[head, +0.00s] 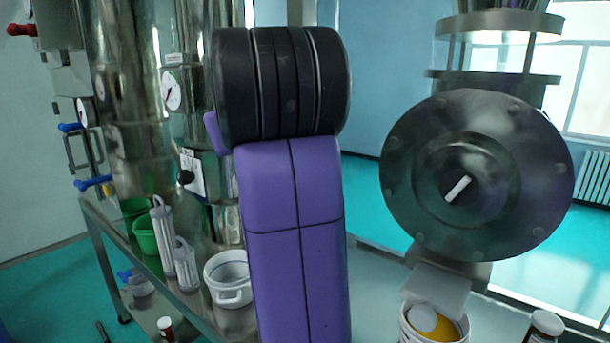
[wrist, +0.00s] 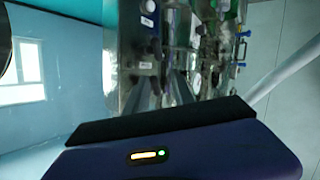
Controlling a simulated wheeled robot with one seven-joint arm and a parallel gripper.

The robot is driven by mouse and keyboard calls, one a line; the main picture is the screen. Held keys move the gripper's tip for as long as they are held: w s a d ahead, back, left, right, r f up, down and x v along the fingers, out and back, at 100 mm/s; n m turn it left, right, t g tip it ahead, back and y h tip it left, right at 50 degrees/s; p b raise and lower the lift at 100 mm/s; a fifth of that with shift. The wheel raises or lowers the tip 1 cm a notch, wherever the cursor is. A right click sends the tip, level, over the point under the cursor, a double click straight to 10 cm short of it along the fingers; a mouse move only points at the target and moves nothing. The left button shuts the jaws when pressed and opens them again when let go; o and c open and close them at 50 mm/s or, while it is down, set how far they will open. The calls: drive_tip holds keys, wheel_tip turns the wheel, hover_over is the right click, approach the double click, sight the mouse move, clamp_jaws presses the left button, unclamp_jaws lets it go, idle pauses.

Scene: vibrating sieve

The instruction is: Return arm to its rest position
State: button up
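My arm rises through the middle of the head view as an upright purple link topped by a thick black joint. Its end is not visible there. In the wrist view, a purple and black part of my own body with a small yellow and green light fills the bottom.
A round metal flange (head: 477,175) with a white handle stands right of my arm. A white bucket (head: 434,325) is below it. Steel tanks (head: 120,100), a white pot (head: 229,278) and a green container (head: 146,235) are left. Metal equipment (wrist: 160,55) shows in the wrist view.

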drive_tip(key=s+d+f+m+t+y+b, duration=0.15)
drive_tip(key=s+d+f, duration=0.25)
drive_tip(key=f, duration=0.5)
drive_tip(key=s+d+f+t, duration=0.3)
drive_tip(key=s+d+f, duration=0.1)
drive_tip(key=f, duration=0.4)
drive_tip(key=s+d+f+t+y+b, duration=0.15)
drive_tip(key=s+d+f, duration=0.3)
drive_tip(key=f, duration=0.45)
drive_tip(key=s+d+f+m+g+h, duration=0.1)
drive_tip(key=s+d+f, duration=0.4)
drive_tip(key=s, duration=0.6)
drive_tip(key=s+d+f+m+g+h+b, duration=0.1)
drive_tip(key=s+d+f+m+g+h, duration=0.1)
drive_tip(key=s+d+f, duration=0.3)
drive_tip(key=s+d+f+m+g+h+b, duration=0.1)
drive_tip(key=s+d+f, duration=0.4)
drive_tip(key=s+f, duration=0.6)
drive_tip(key=s+g+h, duration=0.1)
drive_tip(key=s+h, duration=0.1)
drive_tip(key=s, duration=0.4)
drive_tip(key=shift+m, duration=0.35)
drive_tip(key=shift+c, duration=0.4)
